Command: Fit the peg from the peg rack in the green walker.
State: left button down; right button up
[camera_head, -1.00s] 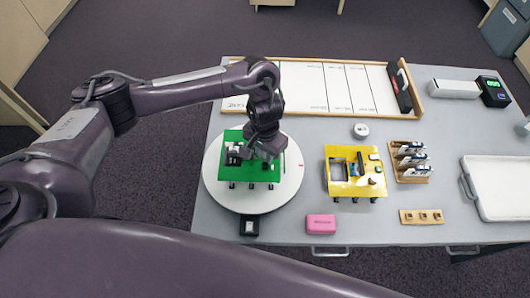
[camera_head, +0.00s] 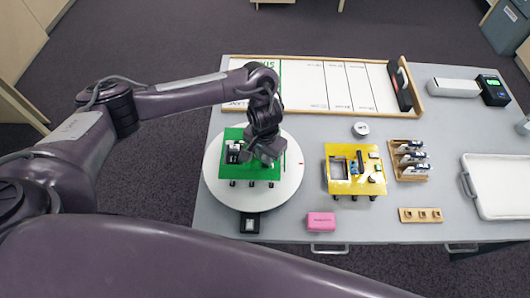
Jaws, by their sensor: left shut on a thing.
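The green walker (camera_head: 234,172), a flat green plate on short dark legs, stands on a round white turntable (camera_head: 221,196). A white and black part sits on its left side. My left gripper (camera_head: 267,160) points down over the walker's right part, close to its top. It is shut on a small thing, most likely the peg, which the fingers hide. I cannot tell whether that thing touches the walker. The peg rack seems to be the small wooden strip (camera_head: 429,220) at the front right, with several small square spots. My right gripper is not in view.
A yellow walker (camera_head: 340,186) stands right of the turntable. A wooden rack of cards (camera_head: 410,178), a white tray (camera_head: 495,208), a pink block (camera_head: 320,222) and a small round white item (camera_head: 360,129) are nearby. A framed white board (camera_head: 335,85) lies at the back.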

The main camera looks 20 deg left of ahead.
pick_arm(q)
jog(key=shift+f+p, duration=0.1)
jog(key=shift+p, duration=0.2)
dwell(0.4)
jog(key=shift+f, duration=0.1)
dwell(0.4)
jog(key=shift+f, duration=0.4)
jog(key=shift+f+p, duration=0.25)
jog(key=shift+p, duration=0.05)
dwell(0.8)
jog(key=shift+f+p, duration=0.1)
jog(key=shift+p, duration=0.25)
dwell(0.4)
jog(key=c, duration=1.2)
grip_release()
